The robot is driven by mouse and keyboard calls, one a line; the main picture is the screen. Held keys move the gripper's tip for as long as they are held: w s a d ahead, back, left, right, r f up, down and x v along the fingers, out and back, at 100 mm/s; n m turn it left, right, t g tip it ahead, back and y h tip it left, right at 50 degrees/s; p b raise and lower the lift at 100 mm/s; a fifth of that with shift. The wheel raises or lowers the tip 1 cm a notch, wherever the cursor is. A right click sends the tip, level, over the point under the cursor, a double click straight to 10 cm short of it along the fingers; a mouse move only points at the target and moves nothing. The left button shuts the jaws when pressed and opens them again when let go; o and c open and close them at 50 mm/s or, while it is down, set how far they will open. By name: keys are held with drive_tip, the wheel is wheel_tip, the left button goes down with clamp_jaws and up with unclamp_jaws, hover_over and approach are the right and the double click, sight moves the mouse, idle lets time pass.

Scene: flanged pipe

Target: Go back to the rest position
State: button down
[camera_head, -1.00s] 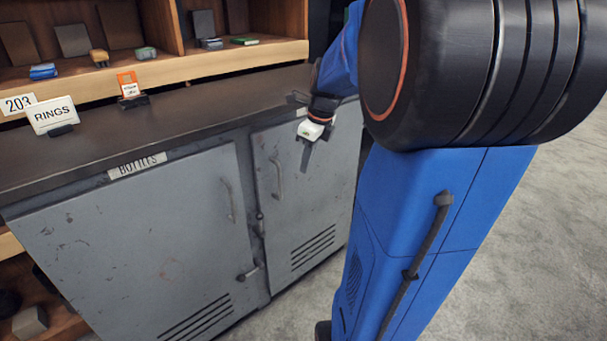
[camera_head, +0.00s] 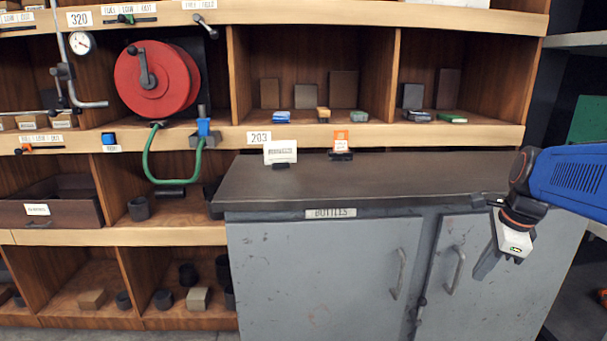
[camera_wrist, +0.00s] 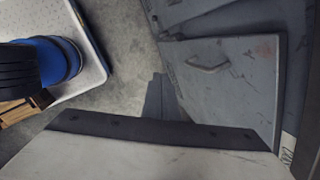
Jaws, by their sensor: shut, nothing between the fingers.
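My gripper (camera_head: 484,268) is at the right of the head view, at the end of my blue arm. It points down and to the left, in front of the right door of the grey cabinet (camera_head: 320,270). Its dark fingers are together and nothing shows between them. I cannot tell how far it is from the door. The wrist view looks down on a grey door with a handle (camera_wrist: 208,66) and the floor (camera_wrist: 120,60).
The cabinet's dark worktop (camera_head: 380,175) is mostly bare, with a white sign (camera_head: 280,151) and an orange-and-white card (camera_head: 341,141) at its back edge. Wooden shelves stand behind and left, with a red hose reel (camera_head: 157,80) and a green hose (camera_head: 170,181).

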drive_tip(key=s+a+f+n+t, duration=0.1)
drive_tip(key=s+a+f+n, duration=0.2)
drive_tip(key=s+a+n, duration=0.3)
drive_tip(key=s+a+f+n+t, duration=0.1)
drive_tip(key=s+a+n, duration=0.6)
drive_tip(key=n, duration=1)
drive_tip(key=shift+a+f+n, duration=0.3)
drive_tip(key=shift+f, duration=0.6)
